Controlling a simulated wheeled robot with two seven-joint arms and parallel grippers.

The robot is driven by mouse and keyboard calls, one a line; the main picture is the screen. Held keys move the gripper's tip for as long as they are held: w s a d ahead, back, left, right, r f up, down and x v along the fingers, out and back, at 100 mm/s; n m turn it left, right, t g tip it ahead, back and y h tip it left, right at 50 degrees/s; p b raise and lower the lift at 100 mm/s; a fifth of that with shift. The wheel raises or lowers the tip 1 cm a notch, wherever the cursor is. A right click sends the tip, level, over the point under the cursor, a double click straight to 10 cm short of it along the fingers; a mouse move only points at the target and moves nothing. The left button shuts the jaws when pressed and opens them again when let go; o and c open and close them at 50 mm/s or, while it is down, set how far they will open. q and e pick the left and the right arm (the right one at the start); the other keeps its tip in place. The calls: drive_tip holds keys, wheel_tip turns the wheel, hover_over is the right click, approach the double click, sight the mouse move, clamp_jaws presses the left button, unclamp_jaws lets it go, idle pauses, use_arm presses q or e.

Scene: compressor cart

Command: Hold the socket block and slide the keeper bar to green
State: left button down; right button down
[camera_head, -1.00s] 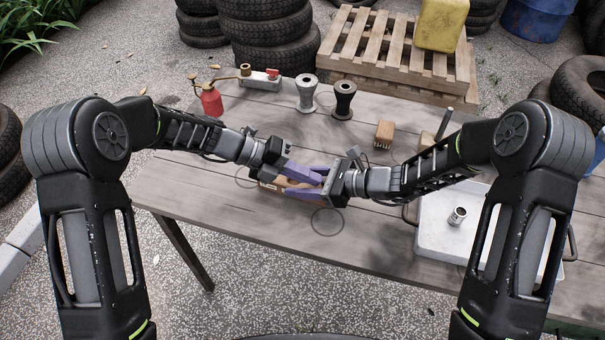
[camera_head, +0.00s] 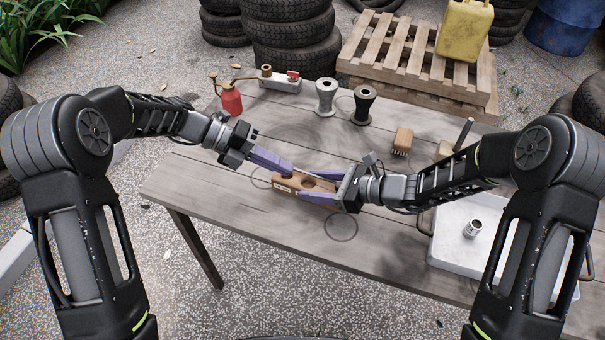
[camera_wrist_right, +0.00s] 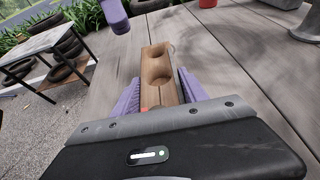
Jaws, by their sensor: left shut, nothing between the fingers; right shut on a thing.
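The socket block (camera_head: 290,184) is a brown wooden block with round hollows in its top and a small pale label on its front side. My right gripper (camera_head: 318,187) is shut on its right part, one purple finger on each long side. In the right wrist view the block (camera_wrist_right: 157,72) lies between the purple fingers, with a small red mark near the palm. The keeper bar cannot be told apart from the block. My left gripper (camera_head: 272,160) is shut and empty, its purple fingers just behind and left of the block. It is partly seen in the wrist view.
The wooden table (camera_head: 220,192) is clear at its front left. A red oil can (camera_head: 231,100), a valve fitting (camera_head: 280,82) and two spools (camera_head: 326,98) (camera_head: 363,105) stand at the back. A brush (camera_head: 402,141) and a white tray (camera_head: 450,250) holding a metal fitting (camera_head: 473,228) are to the right.

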use_arm(q)
drive_tip(key=v, duration=0.2)
drive_tip(key=shift+a+r, duration=0.15)
drive_tip(key=shift+a, duration=0.15)
use_arm(e)
drive_tip(key=c, duration=0.5)
unclamp_jaws()
use_arm(q)
drive_tip(key=shift+w, duration=0.1)
use_arm(e)
drive_tip(key=shift+d, duration=0.1)
drive_tip(key=v, duration=1.2)
